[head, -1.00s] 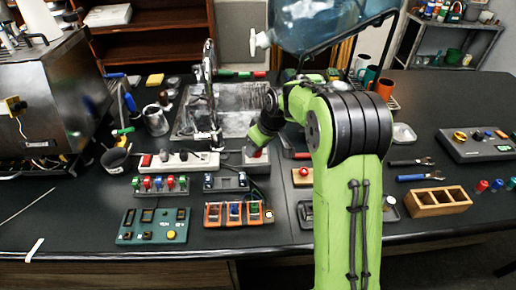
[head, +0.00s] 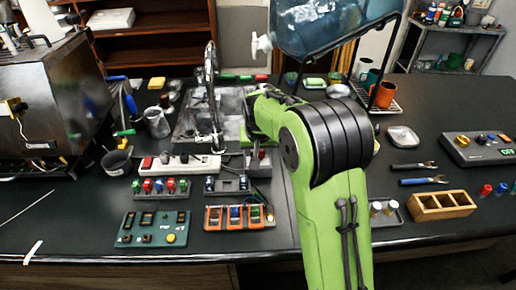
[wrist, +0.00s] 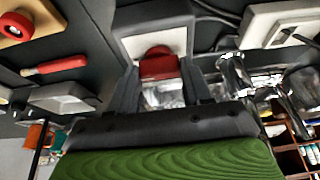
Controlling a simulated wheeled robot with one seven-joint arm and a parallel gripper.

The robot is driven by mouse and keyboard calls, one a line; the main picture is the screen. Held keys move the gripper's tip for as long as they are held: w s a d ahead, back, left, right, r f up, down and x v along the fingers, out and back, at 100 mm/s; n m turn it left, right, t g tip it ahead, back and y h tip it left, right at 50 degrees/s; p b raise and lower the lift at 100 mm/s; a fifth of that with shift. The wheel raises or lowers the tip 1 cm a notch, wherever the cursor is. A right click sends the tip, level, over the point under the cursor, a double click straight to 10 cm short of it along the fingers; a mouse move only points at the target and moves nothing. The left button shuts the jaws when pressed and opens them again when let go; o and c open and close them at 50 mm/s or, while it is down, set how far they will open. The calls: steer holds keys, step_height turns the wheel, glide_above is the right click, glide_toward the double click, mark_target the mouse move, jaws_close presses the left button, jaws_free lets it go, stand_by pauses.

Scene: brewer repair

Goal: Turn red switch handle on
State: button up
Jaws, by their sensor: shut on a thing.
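The red switch handle (wrist: 158,65) shows in the middle of the wrist view, on a grey switch box with a pale face plate (wrist: 150,42). My gripper (wrist: 159,74) has a dark finger on each side of the handle and is shut on it. In the head view the switch box (head: 257,163) stands on the black bench, right of the white power strip (head: 190,163). My green arm reaches over to it and hides most of the handle and my fingers there.
The power strip's plug and cables lie close beside the switch box. A tall faucet (head: 213,100) and sink stand behind to the left. A rack of coloured switches (head: 160,189) and an orange-framed tray (head: 213,218) lie in front. A water bottle (head: 325,25) hangs above my arm.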

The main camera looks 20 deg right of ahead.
stand_by(0.4)
steer(key=o, duration=1.1)
steer(key=shift+c, duration=0.2)
steer(key=p+v, duration=0.3)
steer(key=v, duration=1.2)
steer(key=shift+r, duration=0.4)
steer(key=shift+a, duration=0.1)
